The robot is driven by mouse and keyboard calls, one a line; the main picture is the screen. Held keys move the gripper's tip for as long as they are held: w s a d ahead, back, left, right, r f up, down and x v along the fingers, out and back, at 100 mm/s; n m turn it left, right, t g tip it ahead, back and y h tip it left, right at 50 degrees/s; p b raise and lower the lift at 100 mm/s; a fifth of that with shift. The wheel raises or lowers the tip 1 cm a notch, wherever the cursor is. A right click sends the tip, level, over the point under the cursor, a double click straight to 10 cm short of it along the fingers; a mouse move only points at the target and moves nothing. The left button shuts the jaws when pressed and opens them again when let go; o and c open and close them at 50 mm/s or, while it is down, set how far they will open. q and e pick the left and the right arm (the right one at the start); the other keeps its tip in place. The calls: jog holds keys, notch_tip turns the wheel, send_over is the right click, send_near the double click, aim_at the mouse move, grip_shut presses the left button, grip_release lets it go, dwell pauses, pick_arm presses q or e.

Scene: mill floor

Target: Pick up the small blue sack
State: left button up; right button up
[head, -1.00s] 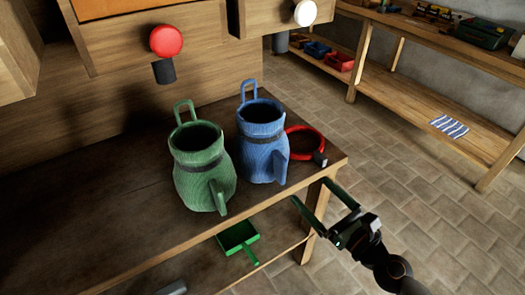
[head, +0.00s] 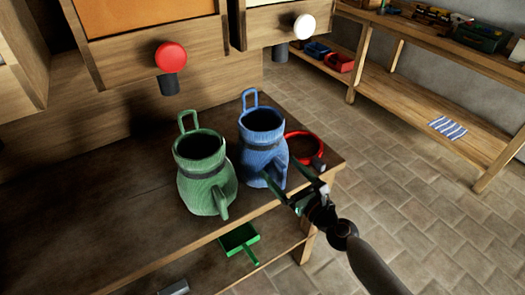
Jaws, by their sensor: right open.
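The small blue sack (head: 262,142) stands upright on the wooden table near its right end. It has an open dark mouth, a loop handle at the back and a dark band around its neck. My right gripper (head: 284,187) is open at the sack's front right side, close to its front tab. The fingers partly cover the sack's lower right, and I cannot tell whether they touch it or surround the tab. My left gripper is not in view.
A green sack (head: 205,180) stands just left of the blue one. A red ring-shaped thing (head: 305,148) lies behind on the right. A green scoop (head: 240,241) is on the lower shelf. A red knob (head: 171,57) and white knob (head: 303,27) overhang the table (head: 110,215).

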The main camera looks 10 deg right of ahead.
jog(key=shift+w+a, duration=0.2)
jog(key=shift+w, duration=0.3)
grip_shut()
dwell(0.5)
dwell(0.6)
